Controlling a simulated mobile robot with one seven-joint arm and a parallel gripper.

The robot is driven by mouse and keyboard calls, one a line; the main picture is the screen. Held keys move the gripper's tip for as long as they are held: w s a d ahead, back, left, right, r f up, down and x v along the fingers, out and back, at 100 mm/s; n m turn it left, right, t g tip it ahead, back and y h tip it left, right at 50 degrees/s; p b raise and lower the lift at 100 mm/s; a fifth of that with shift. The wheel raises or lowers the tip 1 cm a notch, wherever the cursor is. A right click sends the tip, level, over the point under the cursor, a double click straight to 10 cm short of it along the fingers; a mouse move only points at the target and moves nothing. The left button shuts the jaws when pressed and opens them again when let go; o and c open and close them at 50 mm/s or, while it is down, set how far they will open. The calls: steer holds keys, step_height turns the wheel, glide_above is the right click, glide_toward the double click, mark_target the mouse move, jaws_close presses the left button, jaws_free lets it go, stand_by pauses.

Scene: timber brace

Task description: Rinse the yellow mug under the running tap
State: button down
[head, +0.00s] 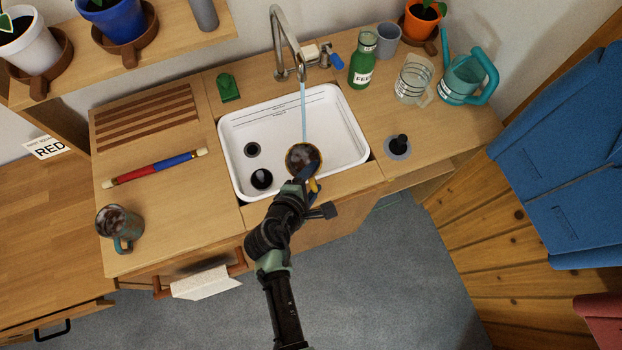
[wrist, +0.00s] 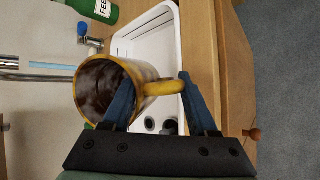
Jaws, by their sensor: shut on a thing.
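The yellow mug (head: 302,158) is over the front right part of the white sink (head: 350,150). In the wrist view, the yellow mug (wrist: 110,92) is tilted, its inside coated with dark brown residue. My gripper (head: 309,179) is shut on its handle; the fingers of my gripper (wrist: 157,88) sit on both sides of the handle. The metal tap (head: 285,40) is running. Its water stream (head: 303,108) comes down to the mug's far rim; whether it falls inside or just behind the rim I cannot tell.
A green bottle (head: 362,58), a glass jug (head: 412,80) and a teal watering can (head: 466,80) stand right of the sink. A stained teal mug (head: 118,226) and a red-blue rod (head: 155,167) are on the left counter. A black-knobbed plug (head: 398,147) lies on the right.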

mark_target(314, 155)
steer(key=w+b, duration=0.1)
steer(key=w, duration=0.1)
steer(key=w+f+b, duration=0.1)
steer(key=w, duration=0.1)
steer(key=w+b, duration=0.2)
steer(key=shift+w+d+f, duration=0.25)
steer(key=shift+w+f, duration=0.05)
steer(key=shift+w, duration=0.1)
steer(key=shift+w+d+f+b, duration=0.1)
steer(key=shift+w+f+b, duration=0.1)
steer(key=shift+w+b, duration=0.9)
steer(key=shift+w+d+f+b, duration=0.15)
steer(key=shift+w+b, duration=0.3)
steer(key=shift+w, duration=1.25)
steer(key=shift+d, duration=0.1)
steer(key=shift+d+p, duration=0.35)
steer(key=shift+d, duration=0.1)
steer(key=shift+a, duration=0.65)
